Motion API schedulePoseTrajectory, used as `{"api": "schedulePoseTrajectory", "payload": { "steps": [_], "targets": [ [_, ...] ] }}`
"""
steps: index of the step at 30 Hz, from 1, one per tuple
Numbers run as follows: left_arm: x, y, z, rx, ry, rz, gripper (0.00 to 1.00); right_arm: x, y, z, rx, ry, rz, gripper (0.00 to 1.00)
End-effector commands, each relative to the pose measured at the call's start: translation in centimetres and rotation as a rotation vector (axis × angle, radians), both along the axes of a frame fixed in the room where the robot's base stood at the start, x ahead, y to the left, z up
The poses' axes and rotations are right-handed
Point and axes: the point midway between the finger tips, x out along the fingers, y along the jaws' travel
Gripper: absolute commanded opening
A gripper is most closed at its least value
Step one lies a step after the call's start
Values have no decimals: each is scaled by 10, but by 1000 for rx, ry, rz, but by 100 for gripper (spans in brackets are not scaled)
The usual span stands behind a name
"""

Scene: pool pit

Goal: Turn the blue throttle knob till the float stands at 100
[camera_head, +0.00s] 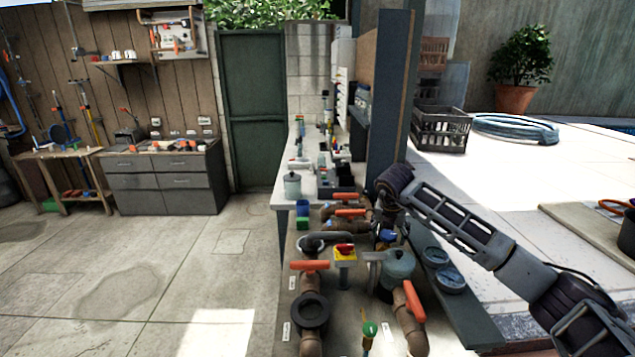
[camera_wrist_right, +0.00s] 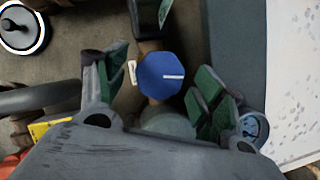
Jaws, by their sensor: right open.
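The blue throttle knob (camera_wrist_right: 160,76) is eight-sided, with a white line that points right in the right wrist view. It sits on a brown pipe fitting. A small patch of blue below my right wrist in the head view (camera_head: 388,236) seems to be the same knob, mostly hidden. My right gripper (camera_wrist_right: 153,80) is open above the knob, one finger to each side. Gaps show between the fingers and the knob, and I cannot tell its height above it. I cannot make out the float or its scale. My left gripper is not in view.
Brown pipes with orange handles (camera_head: 310,265), a yellow and red switch (camera_head: 344,252) and a grey-green pump (camera_head: 398,265) crowd around the knob. A white bench (camera_head: 299,187) with small parts stands behind. A dark post (camera_head: 393,95) rises close behind my right wrist.

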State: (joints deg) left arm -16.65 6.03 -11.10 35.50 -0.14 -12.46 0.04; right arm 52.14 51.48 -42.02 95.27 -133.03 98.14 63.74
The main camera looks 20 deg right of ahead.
Motion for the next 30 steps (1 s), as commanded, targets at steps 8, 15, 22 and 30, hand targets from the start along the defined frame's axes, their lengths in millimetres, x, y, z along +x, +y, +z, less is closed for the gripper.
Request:
{"api": "schedulePoseTrajectory", "payload": {
  "steps": [8, 15, 22, 30],
  "targets": [
    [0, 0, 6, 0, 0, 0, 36, -1, -1, 0, 0, 1, 139, 68],
    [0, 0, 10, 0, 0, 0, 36, -1, -2, 1, 0, 1, 256, 68],
    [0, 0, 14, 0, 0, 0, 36, -2, -3, 0, 0, 1, 364, 68],
    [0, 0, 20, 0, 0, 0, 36, -2, -4, 0, 2, 2, 486, 68]
  ]
}}
